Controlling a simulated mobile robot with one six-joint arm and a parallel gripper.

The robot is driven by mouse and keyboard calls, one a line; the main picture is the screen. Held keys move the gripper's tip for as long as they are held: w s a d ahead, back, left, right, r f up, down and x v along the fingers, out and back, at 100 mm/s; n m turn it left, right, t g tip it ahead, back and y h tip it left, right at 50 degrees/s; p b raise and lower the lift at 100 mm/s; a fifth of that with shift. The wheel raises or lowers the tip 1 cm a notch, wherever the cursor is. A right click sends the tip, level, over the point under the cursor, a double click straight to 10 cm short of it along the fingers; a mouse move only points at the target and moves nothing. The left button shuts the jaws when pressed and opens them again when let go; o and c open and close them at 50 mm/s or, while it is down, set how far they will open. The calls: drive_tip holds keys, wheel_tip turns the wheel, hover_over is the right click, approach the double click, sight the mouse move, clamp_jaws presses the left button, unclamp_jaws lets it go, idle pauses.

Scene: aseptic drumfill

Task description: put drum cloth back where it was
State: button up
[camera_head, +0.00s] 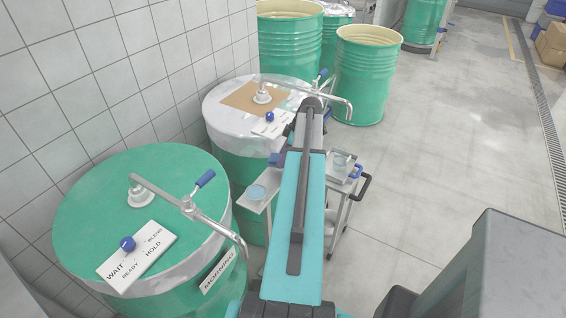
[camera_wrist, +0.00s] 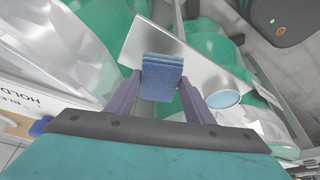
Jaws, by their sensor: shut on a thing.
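The drum cloth (camera_wrist: 161,78) is a folded blue pad. In the wrist view my gripper (camera_wrist: 160,88) is shut on it, with a finger at each side. The cloth is in front of a narrow grey metal shelf (camera_wrist: 150,42); I cannot tell whether it touches it. A round light-blue disc or dish (camera_wrist: 224,98) is at the shelf's other end. In the head view the shelf (camera_head: 249,203) with the dish (camera_head: 257,191) sticks out beside the middle drum (camera_head: 230,168). The gripper is mostly hidden there behind my arm.
A green-topped drum (camera_head: 95,205) stands at the left, with a pipe and a WAIT/READY/HOLD card (camera_head: 140,255). The middle drum has a foil-like cover, brown sheet (camera_head: 240,97) and pipe. A small cart (camera_head: 345,195) stands right of my arm. Floor is open (camera_head: 440,150) at right.

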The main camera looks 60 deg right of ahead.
drive_tip(key=shift+f+p, duration=0.85)
drive_tip(key=shift+f, duration=0.9)
drive_tip(key=shift+f, duration=0.1)
drive_tip(key=o, duration=1.1)
drive_tip(key=shift+r, duration=0.2)
drive_tip(key=b+v, duration=0.4)
drive_tip(key=v, duration=0.8)
drive_tip(key=shift+s+f, duration=0.1)
